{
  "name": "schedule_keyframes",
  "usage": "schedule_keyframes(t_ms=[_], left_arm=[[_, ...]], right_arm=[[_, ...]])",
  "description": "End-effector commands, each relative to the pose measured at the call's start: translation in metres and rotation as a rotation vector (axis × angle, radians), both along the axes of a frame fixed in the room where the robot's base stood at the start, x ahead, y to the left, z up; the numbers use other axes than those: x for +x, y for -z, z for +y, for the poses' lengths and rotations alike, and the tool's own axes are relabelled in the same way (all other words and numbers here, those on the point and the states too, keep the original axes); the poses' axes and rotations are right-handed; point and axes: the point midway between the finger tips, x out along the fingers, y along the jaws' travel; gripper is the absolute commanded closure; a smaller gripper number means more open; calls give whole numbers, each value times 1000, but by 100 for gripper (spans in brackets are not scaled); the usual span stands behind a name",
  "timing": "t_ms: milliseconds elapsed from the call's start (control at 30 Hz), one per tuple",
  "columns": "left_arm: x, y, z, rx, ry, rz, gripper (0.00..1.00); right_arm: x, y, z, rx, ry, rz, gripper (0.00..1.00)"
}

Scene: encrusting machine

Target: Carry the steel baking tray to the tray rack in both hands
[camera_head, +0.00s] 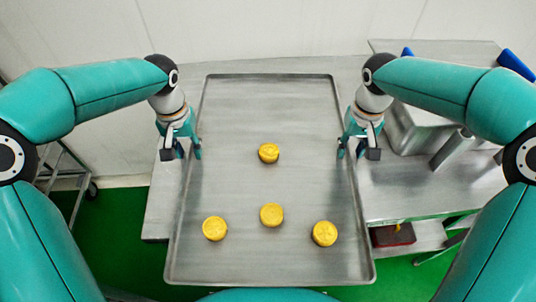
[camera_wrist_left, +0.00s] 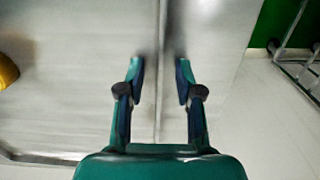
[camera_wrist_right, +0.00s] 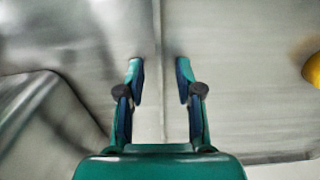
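The steel baking tray (camera_head: 300,100) is a large, shallow grey rectangle with a raised rim, in the middle of the head view. Several round yellow pieces (camera_head: 271,215) lie on it. My left gripper (camera_head: 182,152) is at the tray's left rim and my right gripper (camera_head: 358,152) at its right rim. In the left wrist view the fingers of the left gripper (camera_wrist_left: 160,70) are apart, with the rim line between them. In the right wrist view the right gripper (camera_wrist_right: 160,70) is also open, with the rim line between its fingers. Contact with the rim cannot be told.
A wheeled metal frame (camera_head: 66,180), possibly the tray rack, stands at the left and is partly hidden by my arm. A steel worktop (camera_head: 400,190) lies around the tray. Machine parts (camera_head: 425,128) stand close on the right. The green floor (camera_head: 115,235) is clear at front left.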

Motion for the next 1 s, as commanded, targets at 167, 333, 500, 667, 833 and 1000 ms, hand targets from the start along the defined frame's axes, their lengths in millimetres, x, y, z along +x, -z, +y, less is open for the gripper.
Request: schedule_keyframes(t_ms=[167,333,500,667,833,1000], left_arm=[[0,4,0,0,0,1,65],[0,4,0,0,0,1,65],[0,4,0,0,1,1,89],[0,4,0,1,1,2,100],[0,4,0,1,1,1,100],[0,4,0,0,1,1,100]], right_arm=[[0,4,0,0,0,-1,65],[0,4,0,0,0,-1,65],[0,4,0,0,1,-1,90],[0,3,-1,0,1,-1,100],[0,3,-1,0,1,-1,100],[0,3,-1,0,1,-1,100]])
